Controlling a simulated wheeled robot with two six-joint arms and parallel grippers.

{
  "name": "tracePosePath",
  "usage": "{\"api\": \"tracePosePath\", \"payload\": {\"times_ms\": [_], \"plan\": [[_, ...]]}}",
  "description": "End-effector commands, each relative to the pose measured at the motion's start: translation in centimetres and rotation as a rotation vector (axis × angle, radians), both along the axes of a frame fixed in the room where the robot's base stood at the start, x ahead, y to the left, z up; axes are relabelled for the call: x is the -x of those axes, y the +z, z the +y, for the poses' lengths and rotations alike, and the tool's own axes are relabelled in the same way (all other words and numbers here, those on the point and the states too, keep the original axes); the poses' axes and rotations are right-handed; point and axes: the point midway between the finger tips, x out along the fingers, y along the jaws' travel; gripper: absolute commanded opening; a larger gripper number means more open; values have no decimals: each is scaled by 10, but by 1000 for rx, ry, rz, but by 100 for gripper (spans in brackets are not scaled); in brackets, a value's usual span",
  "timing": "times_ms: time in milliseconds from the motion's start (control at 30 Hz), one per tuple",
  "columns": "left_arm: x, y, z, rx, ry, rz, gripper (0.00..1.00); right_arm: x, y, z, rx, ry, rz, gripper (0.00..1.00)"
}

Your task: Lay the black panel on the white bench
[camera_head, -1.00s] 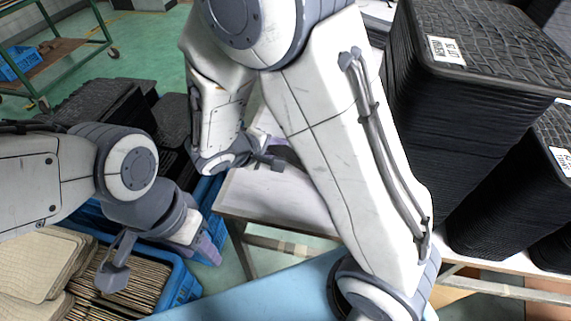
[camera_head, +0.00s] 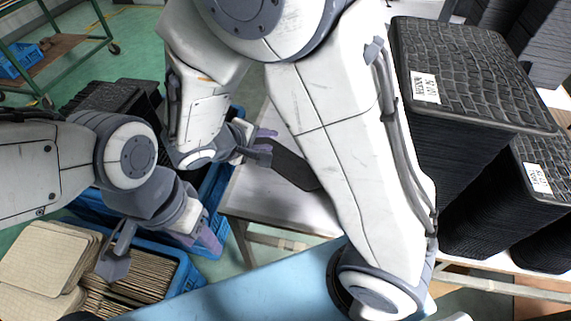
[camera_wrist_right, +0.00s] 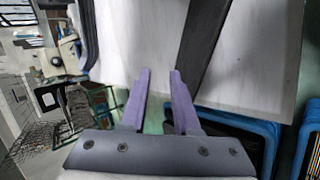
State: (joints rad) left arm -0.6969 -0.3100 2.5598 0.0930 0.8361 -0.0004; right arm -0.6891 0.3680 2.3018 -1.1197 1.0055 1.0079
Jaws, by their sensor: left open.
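A black panel (camera_head: 290,166) lies on the white bench (camera_head: 270,205), its right part hidden behind my right arm. In the right wrist view the black panel (camera_wrist_right: 203,40) shows as a dark strip on the white surface. My right gripper (camera_head: 265,135) is at the panel's left end. In the wrist view the gripper's purple fingers (camera_wrist_right: 160,72) are apart with nothing between them, and the panel passes just beside the right finger. My left gripper (camera_head: 210,236) is open over the edge of a blue crate, left of the bench.
Tall stacks of black panels (camera_head: 470,75) stand at the right. Blue crates (camera_head: 180,282) with brown panels are at the lower left, beside pale panels (camera_head: 48,265). Black stacks (camera_head: 110,98) and a green cart (camera_head: 60,70) are further back left.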

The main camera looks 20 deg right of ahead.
Motion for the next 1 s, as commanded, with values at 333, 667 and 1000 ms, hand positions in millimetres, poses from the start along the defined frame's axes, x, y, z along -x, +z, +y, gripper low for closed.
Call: {"api": "tracePosePath", "payload": {"times_ms": [333,667,1000], "plan": [[0,5,0,0,0,0,50,2,8,2,1,0,1,30],[0,7,0,0,0,0,50,88,23,8,-240,-70,243,30],[0,9,0,0,0,0,50,187,43,69,-729,46,478,30]]}}
